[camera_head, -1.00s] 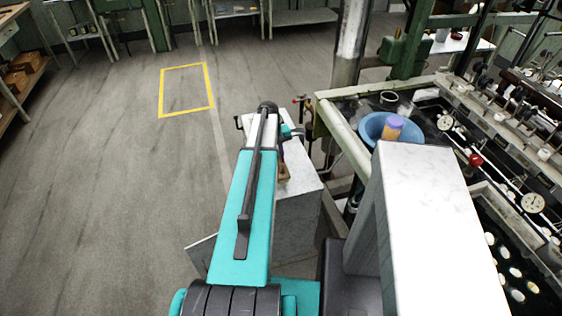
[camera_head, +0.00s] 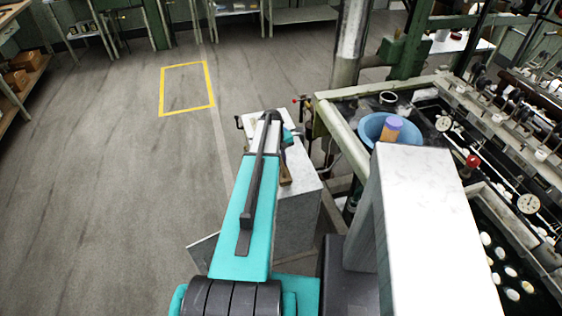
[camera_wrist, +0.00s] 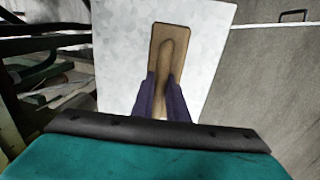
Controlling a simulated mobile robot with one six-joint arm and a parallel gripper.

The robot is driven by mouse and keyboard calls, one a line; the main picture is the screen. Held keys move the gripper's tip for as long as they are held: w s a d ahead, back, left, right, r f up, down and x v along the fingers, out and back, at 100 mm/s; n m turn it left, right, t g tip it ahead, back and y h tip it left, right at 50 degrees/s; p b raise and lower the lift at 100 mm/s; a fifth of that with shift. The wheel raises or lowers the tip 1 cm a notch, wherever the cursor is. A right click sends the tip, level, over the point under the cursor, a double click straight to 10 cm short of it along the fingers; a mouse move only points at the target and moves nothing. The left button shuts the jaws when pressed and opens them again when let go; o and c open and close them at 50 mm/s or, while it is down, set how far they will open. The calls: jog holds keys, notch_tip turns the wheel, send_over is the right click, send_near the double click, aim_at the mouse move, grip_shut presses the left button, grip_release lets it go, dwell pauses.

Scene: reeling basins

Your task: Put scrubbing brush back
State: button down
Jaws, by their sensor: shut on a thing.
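The scrubbing brush (camera_wrist: 158,38) is a brown wooden block with a raised wooden handle along it. My gripper (camera_wrist: 163,90) is shut on its handle, one dark finger on each side, in the wrist view. The brush is over a pale grey metal top (camera_wrist: 210,60); whether it touches that top I cannot tell. In the head view a brown part of the brush (camera_head: 286,176) shows beside my arm, over the pale cabinet (camera_head: 305,185). My arm hides most of my gripper there. The brush's bristles are hidden.
A blue basin (camera_head: 364,131) holding a purple-and-yellow cylinder (camera_head: 392,128) sits in the reeling bench (camera_head: 340,130) to the right. A pipe and red-ended valve stand between the cabinet and bench. Open floor with a yellow outlined rectangle (camera_head: 162,92) lies to the left.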

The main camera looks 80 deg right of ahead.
jog(key=c, duration=1.7)
grip_release()
jog(key=shift+c, duration=0.2)
jog(key=shift+r, duration=0.1)
notch_tip(320, 180, up, 12)
jog(key=w+b, duration=0.1)
jog(key=b, duration=0.2)
jog(key=shift+w+a, duration=0.25)
jog(key=shift+a, duration=0.1)
jog(key=shift+w+f, duration=0.1)
jog(key=shift+f, duration=0.1)
